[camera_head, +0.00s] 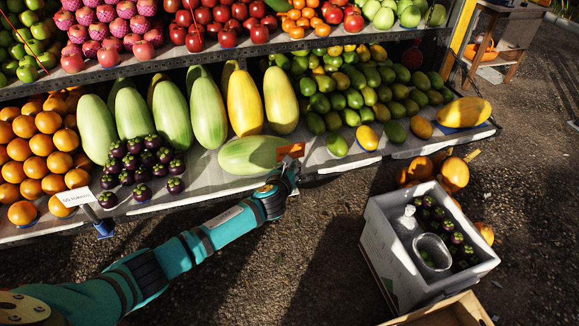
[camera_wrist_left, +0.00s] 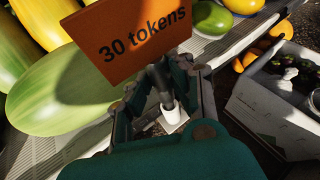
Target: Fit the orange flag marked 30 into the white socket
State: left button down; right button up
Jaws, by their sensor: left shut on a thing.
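The orange flag (camera_wrist_left: 140,32) reads "30 tokens" and stands on a grey stem in the left wrist view. In the head view the flag (camera_head: 290,151) shows small at the shelf's front edge. My left gripper (camera_head: 286,182) is shut on the flag's stem, below the orange plate. In the left wrist view my gripper's fingers (camera_wrist_left: 160,92) flank the stem. The white socket (camera_wrist_left: 172,118) shows just below the stem, on the shelf edge side. The stem's lower end lines up with the socket, but I cannot tell whether it is inside. The socket is hidden in the head view.
A pale green melon (camera_head: 245,157) lies close beside the flag. Several melons and mangoes fill the shelf (camera_head: 205,175). A white crate (camera_head: 385,235) with mangosteens stands on the ground to the right. A white price sign (camera_head: 76,197) stands at the left. Open ground lies in front.

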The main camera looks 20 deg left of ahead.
pick_arm(q)
jog(key=c, duration=1.1)
grip_release()
jog(key=v, duration=1.2)
jog(key=shift+a+f, duration=0.1)
jog(key=shift+f, duration=0.05)
jog(key=s+a+f+n+g, duration=0.2)
jog(key=s+f+n, duration=0.3)
jog(key=f, duration=0.6)
jog(key=s+a+f+n+g, duration=0.25)
jog(key=s+f+n, duration=0.3)
jog(key=f, duration=0.45)
jog(key=s+a+f+n+g, duration=0.2)
jog(key=s+f+n, duration=0.3)
jog(key=f, duration=0.6)
jog(key=s+f+n+g, duration=0.2)
jog(key=s+f+n, duration=0.3)
jog(key=s, duration=0.6)
jog(key=s+d+f+n+g, duration=0.1)
jog(key=s+f+n, duration=0.4)
jog(key=s, duration=0.6)
jog(key=s+d+f+n+g+h, duration=0.1)
jog(key=s+f+n+g, duration=0.2)
jog(key=s+f+n, duration=0.3)
jog(key=shift+s+d, duration=0.15)
jog(key=shift+s, duration=2.75)
